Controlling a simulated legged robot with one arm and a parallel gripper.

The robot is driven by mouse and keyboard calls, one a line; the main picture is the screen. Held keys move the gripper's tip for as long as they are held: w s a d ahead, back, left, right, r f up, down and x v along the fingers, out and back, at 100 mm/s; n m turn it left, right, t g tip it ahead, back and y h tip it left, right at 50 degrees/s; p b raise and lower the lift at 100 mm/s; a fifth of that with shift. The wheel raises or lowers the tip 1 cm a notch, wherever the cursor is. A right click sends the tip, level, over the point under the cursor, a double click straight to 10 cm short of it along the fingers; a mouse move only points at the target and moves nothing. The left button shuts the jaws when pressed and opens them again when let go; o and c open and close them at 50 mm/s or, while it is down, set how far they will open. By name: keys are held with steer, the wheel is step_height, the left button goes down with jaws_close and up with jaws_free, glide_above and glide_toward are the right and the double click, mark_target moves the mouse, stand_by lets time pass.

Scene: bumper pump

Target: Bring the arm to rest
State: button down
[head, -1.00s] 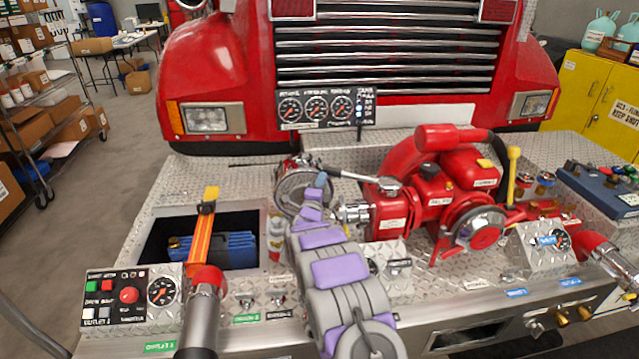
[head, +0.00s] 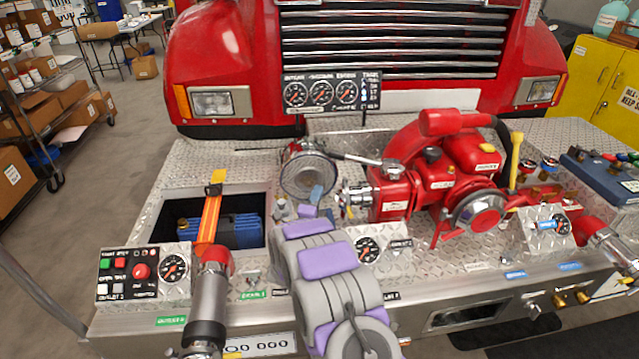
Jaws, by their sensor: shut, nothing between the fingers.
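My arm, grey with purple pads, rises from the bottom middle of the head view over the front edge of the bumper deck. My gripper (head: 312,203) is at its far end, small and partly hidden behind my arm links. It is shut with nothing in it. It sits just in front of the round metal intake (head: 308,174) on the deck; I cannot tell whether it touches anything. The red pump (head: 440,180) stands to the right of it, with a silver fitting on its left side.
An open bin (head: 165,215) with a blue folded hose (head: 240,232) and orange strap lies left. A control panel (head: 143,275) and a red-and-silver nozzle (head: 210,295) stand in front of it. A gauge panel (head: 331,92) stands behind. Bare tread plate (head: 225,160) lies back left.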

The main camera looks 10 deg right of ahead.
steer(key=s+a+r+n+g+y, duration=0.3)
steer(key=s+r+n+g+y, duration=0.15)
steer(key=s+n, duration=0.2)
steer(key=s+a+r+n+g+y, duration=0.35)
steer(key=s+n+y, duration=0.25)
steer(key=s, duration=0.2)
steer(key=s+d+n+g, duration=0.3)
steer(key=s+g, duration=0.1)
steer(key=s, duration=1.1)
steer(key=s+d+r+n+g+h, duration=0.1)
steer(key=s+d+n+g, duration=0.2)
steer(key=s, duration=1.2)
steer(key=s+d+n+g+h, duration=0.1)
steer(key=s+d+n+g, duration=0.3)
steer(key=s, duration=1.1)
steer(key=shift+r+g, duration=0.3)
steer(key=shift+g, duration=0.5)
steer(key=shift+d, duration=0.1)
